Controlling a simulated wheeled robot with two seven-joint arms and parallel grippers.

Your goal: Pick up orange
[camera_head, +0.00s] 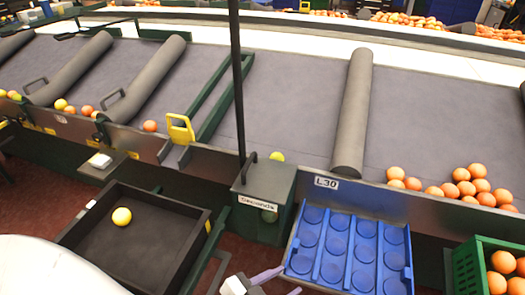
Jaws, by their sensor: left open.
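Several oranges (478,185) lie in a loose group on the grey sorting surface at the right, against its front edge. More oranges (502,262) fill a green crate (466,268) at the lower right, which is cut off by the frame. A single orange (150,126) rests at the front edge at left, with a few more fruits farther left. My left gripper (280,283) is at the bottom edge, its two fingers apart and empty, just left of and below a blue tray (322,252) with round hollows. It is well away from the oranges. My right gripper is not in view.
A black tray (190,209) holds one yellow fruit (121,216). A green box labelled Seconds (264,190) and a dark upright pole (236,70) stand between the trays. A dark padded roller (354,115) divides the surface. The blue tray's hollows look empty.

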